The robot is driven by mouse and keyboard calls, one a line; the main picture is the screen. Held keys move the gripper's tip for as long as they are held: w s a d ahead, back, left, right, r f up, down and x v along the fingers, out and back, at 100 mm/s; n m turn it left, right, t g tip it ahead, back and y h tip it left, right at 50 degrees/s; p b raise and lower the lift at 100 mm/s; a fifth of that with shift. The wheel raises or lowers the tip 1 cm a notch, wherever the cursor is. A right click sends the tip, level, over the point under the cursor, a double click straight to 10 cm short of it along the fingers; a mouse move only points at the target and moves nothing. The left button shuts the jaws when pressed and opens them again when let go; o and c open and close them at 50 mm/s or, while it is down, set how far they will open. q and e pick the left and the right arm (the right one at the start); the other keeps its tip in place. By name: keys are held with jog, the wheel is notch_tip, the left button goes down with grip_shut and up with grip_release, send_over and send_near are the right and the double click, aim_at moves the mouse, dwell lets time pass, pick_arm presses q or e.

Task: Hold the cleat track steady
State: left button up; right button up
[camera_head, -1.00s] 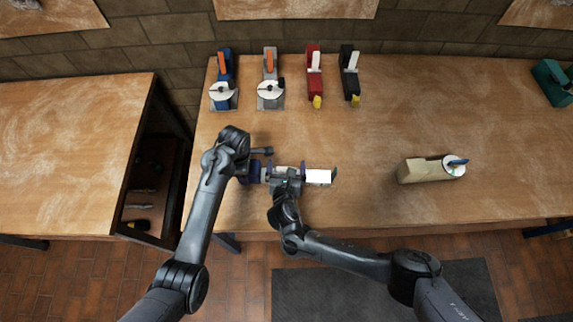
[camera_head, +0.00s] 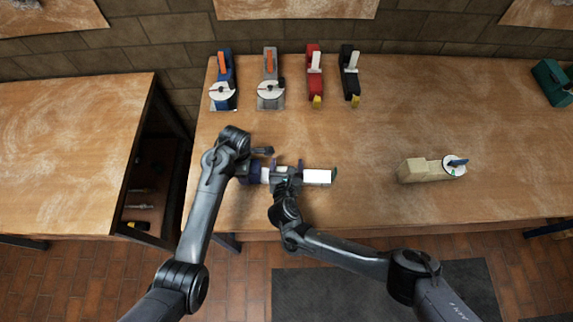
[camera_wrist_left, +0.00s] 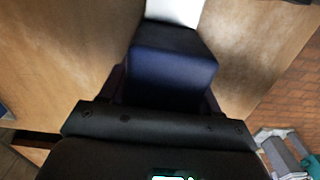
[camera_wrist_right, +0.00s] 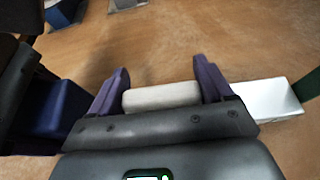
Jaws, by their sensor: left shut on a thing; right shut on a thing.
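A row of joined parts lies along the front of the table. It has a navy block (camera_wrist_left: 172,75) at the left, a pale bar (camera_wrist_right: 162,96) in the middle and a white block (camera_head: 317,177) at the right with a green end. I cannot tell which part is the cleat track. My left gripper (camera_wrist_left: 168,88) is shut on the navy block, its fingers at the block's sides. My right gripper (camera_wrist_right: 160,85) is shut on the pale bar, with purple fingers at the bar's two ends. In the head view my wrists partly hide the row.
A blue tool (camera_head: 223,80), a grey one (camera_head: 270,80), a red one (camera_head: 315,75) and a black one (camera_head: 350,75) stand along the back. A beige block with a white disc (camera_head: 428,169) lies to the right. The middle of the table (camera_head: 400,120) is clear.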

aim_at(310, 172)
jog(key=d, duration=0.8)
jog(key=shift+s, duration=0.1)
jog(key=o, duration=1.4)
jog(key=shift+s, duration=0.15)
jog(key=v, duration=1.1)
jog(key=shift+s+r, duration=0.25)
jog(key=shift+s, duration=0.1)
pick_arm(q)
jog(key=o, duration=1.4)
